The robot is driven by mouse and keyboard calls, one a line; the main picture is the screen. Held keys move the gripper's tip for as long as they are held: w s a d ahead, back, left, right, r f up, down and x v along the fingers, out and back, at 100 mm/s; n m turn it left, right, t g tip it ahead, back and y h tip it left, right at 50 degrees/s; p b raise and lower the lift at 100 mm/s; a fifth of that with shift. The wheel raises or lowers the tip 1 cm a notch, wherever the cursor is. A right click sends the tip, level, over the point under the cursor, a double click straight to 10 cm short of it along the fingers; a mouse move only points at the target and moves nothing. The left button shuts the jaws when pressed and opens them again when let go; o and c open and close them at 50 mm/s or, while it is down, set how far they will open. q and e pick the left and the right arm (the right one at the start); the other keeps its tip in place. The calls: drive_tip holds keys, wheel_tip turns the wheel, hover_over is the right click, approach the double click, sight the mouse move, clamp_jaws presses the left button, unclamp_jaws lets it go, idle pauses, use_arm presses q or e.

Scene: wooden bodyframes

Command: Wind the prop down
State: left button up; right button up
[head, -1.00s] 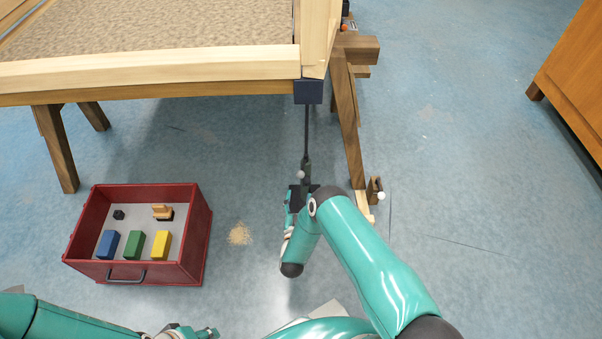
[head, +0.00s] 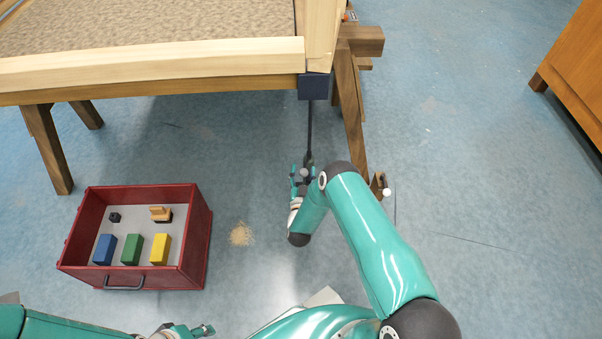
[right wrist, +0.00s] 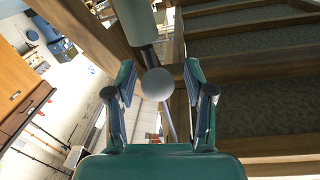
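The prop is a thin dark post (head: 309,125) under the dark block (head: 314,86) at the frame's corner. Its lower part is hidden behind my right arm. My right gripper (head: 303,173) is at the post's lower part. In the right wrist view, a pale grey ball knob (right wrist: 157,85) lies between the two fingers of my right gripper (right wrist: 160,90). The fingers are open, with a gap on each side of the knob. A thin rod shows behind the knob. My left gripper (head: 204,330) is low at the bottom edge, away from the prop; its fingers are too small to judge.
The wooden bodyframe (head: 150,65) rests on trestles with brown legs (head: 350,110). A red crate (head: 190,255) with coloured blocks stands on the floor at left. A small wooden piece with a white knob (head: 386,191) is right of my gripper.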

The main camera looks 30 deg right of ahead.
drive_tip(key=shift+d, duration=0.1)
clamp_jaws()
drive_tip(key=shift+a, duration=0.5)
drive_tip(key=shift+d, duration=0.35)
use_arm(q)
drive_tip(key=shift+w+d+f, duration=0.1)
drive_tip(key=shift+d+f, duration=0.05)
drive_tip(key=shift+d, duration=0.05)
use_arm(e)
drive_tip(key=shift+s+d, duration=0.1)
drive_tip(key=shift+d, duration=0.25)
